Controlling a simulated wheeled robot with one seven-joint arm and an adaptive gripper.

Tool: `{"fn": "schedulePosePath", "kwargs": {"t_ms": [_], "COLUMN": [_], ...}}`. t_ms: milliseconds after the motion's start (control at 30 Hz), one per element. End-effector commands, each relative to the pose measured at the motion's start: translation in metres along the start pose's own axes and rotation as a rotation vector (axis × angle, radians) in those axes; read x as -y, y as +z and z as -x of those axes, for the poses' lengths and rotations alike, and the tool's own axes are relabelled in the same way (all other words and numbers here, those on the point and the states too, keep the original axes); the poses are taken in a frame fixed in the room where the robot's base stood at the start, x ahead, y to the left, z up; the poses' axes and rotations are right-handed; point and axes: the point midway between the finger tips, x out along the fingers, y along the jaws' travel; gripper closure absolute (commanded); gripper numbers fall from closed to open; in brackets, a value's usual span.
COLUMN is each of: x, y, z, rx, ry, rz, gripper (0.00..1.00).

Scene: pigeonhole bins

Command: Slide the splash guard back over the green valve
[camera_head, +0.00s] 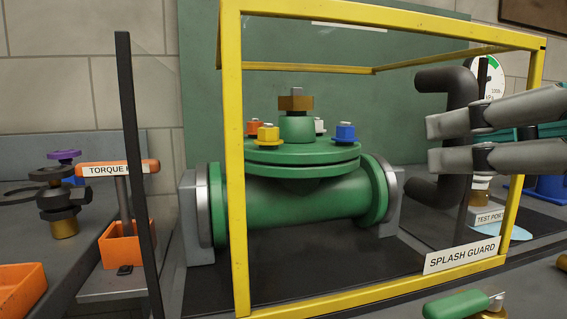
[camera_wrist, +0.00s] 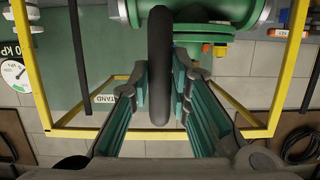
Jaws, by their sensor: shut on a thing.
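The splash guard is a yellow box frame (camera_head: 234,150) with clear panels and a SPLASH GUARD label. The green valve (camera_head: 300,200) shows through it; its left flange and pipe end stick out past the guard's near left post. A black U-shaped handle (camera_head: 460,110) shows at the guard's right side. My gripper (camera_head: 432,143) comes in from the right with its fingers around the handle. In the wrist view, the handle's bar (camera_wrist: 160,40) stands between the ribbed pads of my gripper (camera_wrist: 160,78), which is shut on it. The valve (camera_wrist: 205,30) lies beyond, partly hidden.
Dark upright posts stand left of the valve (camera_head: 138,170) and right of it (camera_head: 480,90). An orange-handled torque tool (camera_head: 122,195) stands at left. A green-handled tool (camera_head: 455,304) lies at front right.

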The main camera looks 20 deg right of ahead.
Motion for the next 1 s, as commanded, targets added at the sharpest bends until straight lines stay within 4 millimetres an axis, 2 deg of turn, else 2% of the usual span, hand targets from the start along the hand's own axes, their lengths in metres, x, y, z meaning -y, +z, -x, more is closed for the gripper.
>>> {"fn": "schedulePosePath", "kwargs": {"t_ms": [300, 467, 867, 900, 967, 1000], "x": [0.048, 0.066, 0.066, 0.066, 0.066, 0.066], "y": [0.002, 0.001, 0.0, 0.0, 0.0, 0.0], "z": [0.0, 0.0, 0.0, 0.0, 0.0, 0.0], "rx": [-0.001, -0.001, 0.0, 0.0, 0.0, 0.0], "ry": [0.0, -0.001, 0.0, -0.001, 0.0, 0.0], "rz": [0.005, 0.004, 0.001, 0.001, 0.001, 0.001], "gripper": [1.0, 1.0, 1.0, 0.78, 0.64, 0.63]}}
